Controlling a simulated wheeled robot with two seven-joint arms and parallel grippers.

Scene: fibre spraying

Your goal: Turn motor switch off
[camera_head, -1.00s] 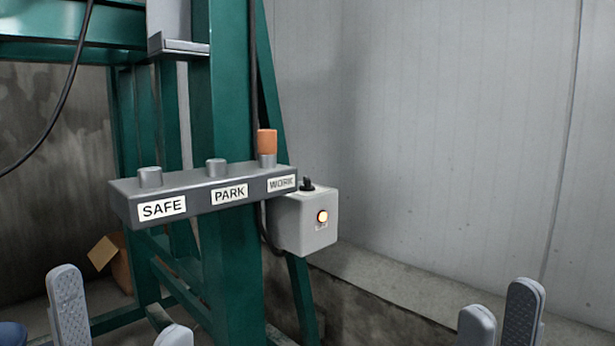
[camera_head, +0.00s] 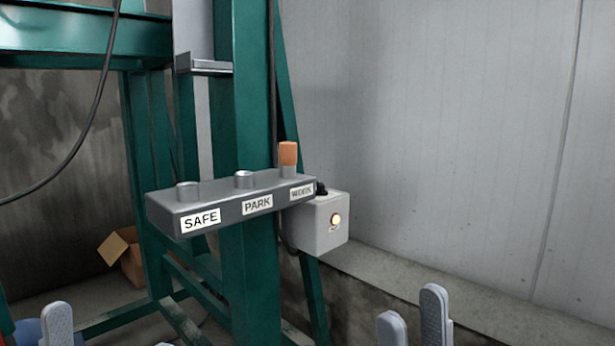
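The motor switch is a small black knob (camera_head: 321,189) on top of a light grey box (camera_head: 322,226) fixed by the green frame, right of the WORK label. A round lamp (camera_head: 336,219) on the box's front face is lit. My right gripper (camera_head: 412,325) shows at the bottom, its two grey fingers apart with nothing between them, below and to the right of the box. My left gripper (camera_head: 110,335) is at the bottom left. One finger shows clearly and only a sliver of the other; they are wide apart. Neither gripper touches the box.
A dark grey bar (camera_head: 228,209) labelled SAFE, PARK and WORK juts out left of the box, with an orange peg (camera_head: 288,154) in the WORK post. Green frame posts (camera_head: 255,270) stand behind. A cardboard box (camera_head: 124,254) lies at left. Space before the right wall (camera_head: 450,130) is clear.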

